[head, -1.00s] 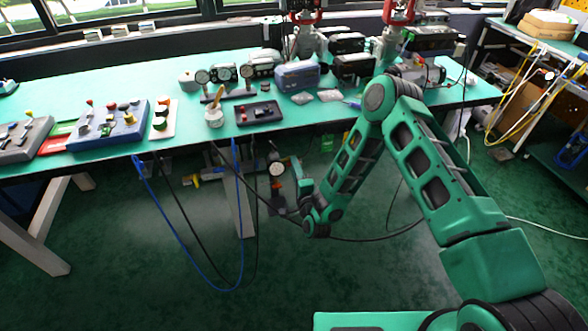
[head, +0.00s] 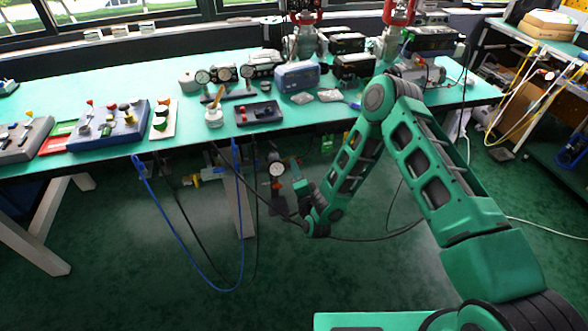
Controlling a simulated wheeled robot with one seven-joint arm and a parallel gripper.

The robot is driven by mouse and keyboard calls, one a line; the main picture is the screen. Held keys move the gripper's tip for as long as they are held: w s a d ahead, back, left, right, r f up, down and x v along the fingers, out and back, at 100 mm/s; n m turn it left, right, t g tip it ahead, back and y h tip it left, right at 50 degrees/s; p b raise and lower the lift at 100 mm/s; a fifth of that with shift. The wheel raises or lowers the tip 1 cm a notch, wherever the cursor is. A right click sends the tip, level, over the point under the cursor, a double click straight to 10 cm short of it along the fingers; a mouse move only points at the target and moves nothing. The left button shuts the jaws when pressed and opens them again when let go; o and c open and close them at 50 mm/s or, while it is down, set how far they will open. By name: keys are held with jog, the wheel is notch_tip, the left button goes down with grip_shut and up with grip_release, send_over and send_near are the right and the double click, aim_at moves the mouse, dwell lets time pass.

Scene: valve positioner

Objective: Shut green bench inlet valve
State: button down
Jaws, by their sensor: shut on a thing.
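My gripper (head: 297,184) is under the front edge of the green bench (head: 340,118), just right of a round white pressure gauge (head: 276,169). The gauge sits on dark pipework with red parts below the bench. My gripper is shut on a small part of this pipework, seemingly the inlet valve's handle. The fingertips and the handle are too small and too covered to make out clearly, so I cannot tell the handle's angle.
A blue hose (head: 190,270) and black cables hang in loops before the bench, one cable passing by my wrist. A yellow-handled fitting (head: 196,180) is left of the bench leg (head: 238,205). Pale haze hangs over the open green floor. Gauges and boxes stand on the bench.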

jog(key=shift+s+d+f+n, duration=0.1)
jog(key=shift+f+n, duration=0.05)
jog(key=shift+n, duration=3.4)
jog(key=shift+s+f+n, duration=0.1)
jog(key=shift+n, duration=3.45)
jog(key=c, duration=1.9)
grip_release()
jog(key=shift+w+r, duration=0.1)
jog(key=shift+w, duration=0.05)
jog(key=shift+o, duration=0.2)
jog(key=v, duration=1)
jog(key=shift+s, duration=0.4)
jog(key=shift+w+d, duration=0.1)
